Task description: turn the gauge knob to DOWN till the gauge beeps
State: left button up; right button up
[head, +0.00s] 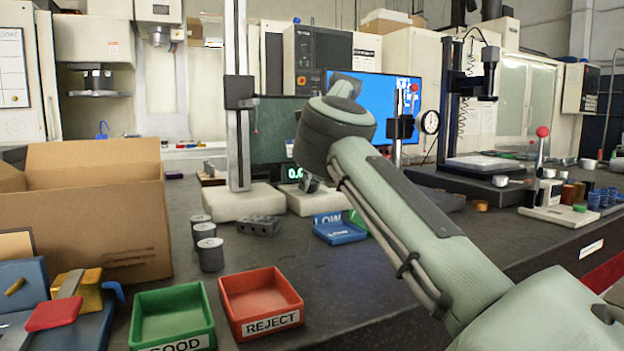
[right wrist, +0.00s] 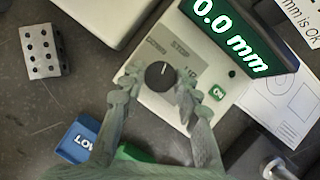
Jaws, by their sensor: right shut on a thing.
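The gauge's black knob (right wrist: 159,75) sits on a pale panel with DOWN printed at its left, STOP above it and a partly covered label at its right. Its white mark points up, roughly toward STOP. My right gripper (right wrist: 157,84) is closed on the knob, with one finger on each side. The gauge display (right wrist: 230,35) reads 0.0 mm in the right wrist view. In the head view the display (head: 294,172) is partly hidden by my right arm, and my right gripper (head: 311,184) is low in front of the gauge. My left gripper is out of view.
A blue LOW tray (head: 340,233) stands before the gauge. A red REJECT tray (head: 261,303), a green GOOD tray (head: 172,318) and several grey cylinders (head: 210,254) stand left. A holed grey block (head: 259,226) and an open cardboard box (head: 95,215) are nearby.

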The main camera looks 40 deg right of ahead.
jog(key=o, duration=1.2)
jog(key=shift+c, duration=0.2)
jog(key=v, duration=1.2)
